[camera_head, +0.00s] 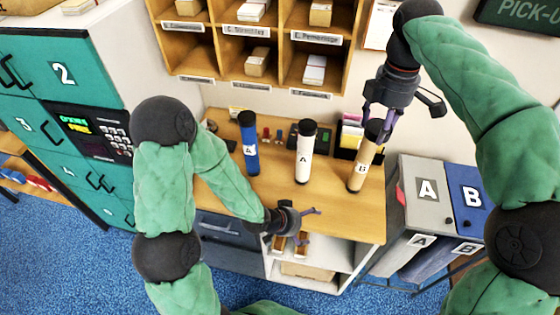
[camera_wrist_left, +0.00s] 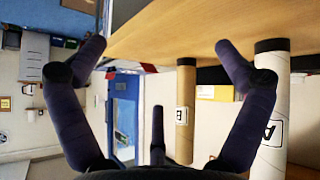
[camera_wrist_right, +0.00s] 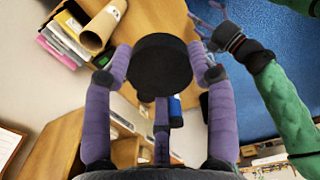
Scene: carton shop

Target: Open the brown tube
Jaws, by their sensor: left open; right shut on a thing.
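The brown tube (camera_head: 361,170), labelled B, stands upright at the right of the wooden table. Its black cap (camera_wrist_right: 160,65) is between the fingers of my right gripper (camera_head: 376,118), which is shut on it. In the right wrist view the tube (camera_wrist_right: 101,28) shows a hollow, uncapped end, apart from the cap. In the head view the cap (camera_head: 374,130) overlaps the tube's top. In the left wrist view, which is upside down, the tube (camera_wrist_left: 186,110) stands beyond my left gripper. My left gripper (camera_head: 308,225) is open and empty near the table's front edge.
A blue tube (camera_head: 249,150) and a white tube (camera_head: 304,158), both black-capped, stand upright left of the brown tube. Pigeonhole shelves (camera_head: 268,45) are behind the table. Grey (camera_head: 424,190) and blue (camera_head: 468,195) bins stand at right. Teal lockers (camera_head: 62,75) are at left.

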